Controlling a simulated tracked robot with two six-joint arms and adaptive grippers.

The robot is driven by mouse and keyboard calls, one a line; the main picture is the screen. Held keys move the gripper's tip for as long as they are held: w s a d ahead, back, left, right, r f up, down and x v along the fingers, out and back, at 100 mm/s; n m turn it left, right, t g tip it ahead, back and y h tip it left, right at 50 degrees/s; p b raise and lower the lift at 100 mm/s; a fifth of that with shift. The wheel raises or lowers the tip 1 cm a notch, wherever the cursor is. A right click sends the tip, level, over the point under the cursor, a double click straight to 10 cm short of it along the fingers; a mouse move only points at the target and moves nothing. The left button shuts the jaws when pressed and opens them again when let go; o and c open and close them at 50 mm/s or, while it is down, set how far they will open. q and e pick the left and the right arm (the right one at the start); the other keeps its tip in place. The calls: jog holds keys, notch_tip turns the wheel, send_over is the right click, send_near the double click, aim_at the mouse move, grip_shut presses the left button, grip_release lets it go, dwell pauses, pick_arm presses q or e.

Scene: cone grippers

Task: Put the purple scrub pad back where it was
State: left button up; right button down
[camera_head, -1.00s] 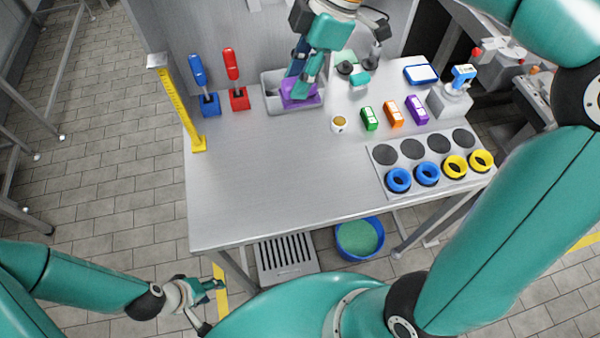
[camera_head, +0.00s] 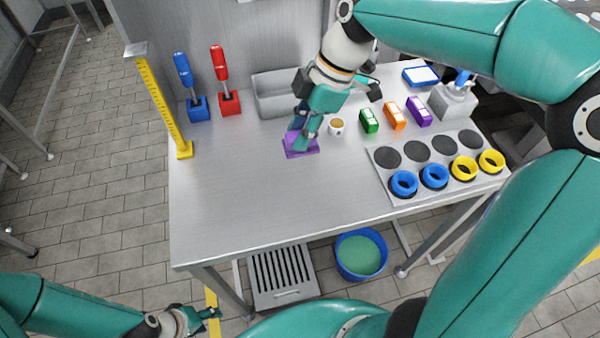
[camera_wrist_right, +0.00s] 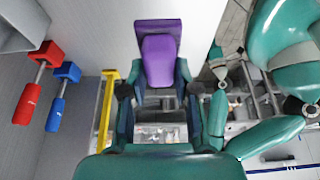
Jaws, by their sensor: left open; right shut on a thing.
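The purple scrub pad (camera_head: 301,147) is at the tips of my right gripper (camera_head: 302,138), over the middle of the steel table, in front of the grey tray. In the right wrist view the pad (camera_wrist_right: 158,56) shows as a purple plate with a raised purple grip, and the fingers of my right gripper (camera_wrist_right: 160,98) are shut on it. Whether the pad touches the table is hard to tell. My left gripper (camera_head: 207,315) is open and empty, low at the front left, off the table.
The grey tray (camera_head: 262,97) stands empty at the back. Blue (camera_head: 198,107) and red (camera_head: 229,102) handled tools stand left of it, beside a yellow upright gauge (camera_head: 165,105). A cup (camera_head: 336,127), green, orange and purple blocks, and a ring board (camera_head: 395,177) lie right. The front left tabletop is clear.

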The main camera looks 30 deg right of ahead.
notch_tip(320, 180, down, 13)
jog(key=shift+f, duration=0.2)
jog(key=c, duration=0.9)
grip_release()
jog(key=shift+o, duration=0.2)
jog(key=shift+r, duration=0.15)
jog(key=v, duration=1.2)
jog(key=shift+b, duration=0.4)
